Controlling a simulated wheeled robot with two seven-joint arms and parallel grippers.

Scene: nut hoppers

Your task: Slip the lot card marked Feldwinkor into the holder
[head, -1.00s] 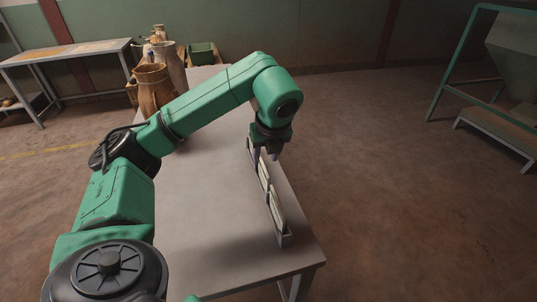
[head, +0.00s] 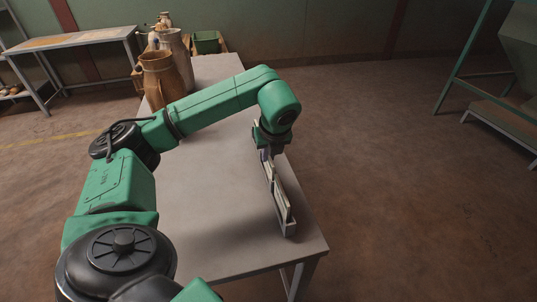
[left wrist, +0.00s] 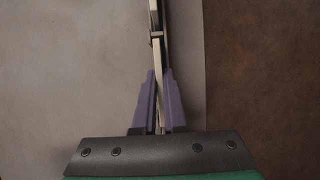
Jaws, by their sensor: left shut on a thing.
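A narrow rack (head: 291,230) stands near the right edge of the table, with thin pale cards upright in it. One card (head: 282,201) shows at its near end. My left gripper (head: 267,157) is over the far part of this row, pointing down. In the left wrist view its purple fingers (left wrist: 159,103) are shut on a thin card (left wrist: 159,80), seen edge-on. The fingers and arm hide part of the row. No writing can be read, so I cannot tell which card is Feldwinkor. My right gripper is not in view.
The grey table (head: 215,215) is bare left of the rack. Open floor (head: 410,190) lies to the right.

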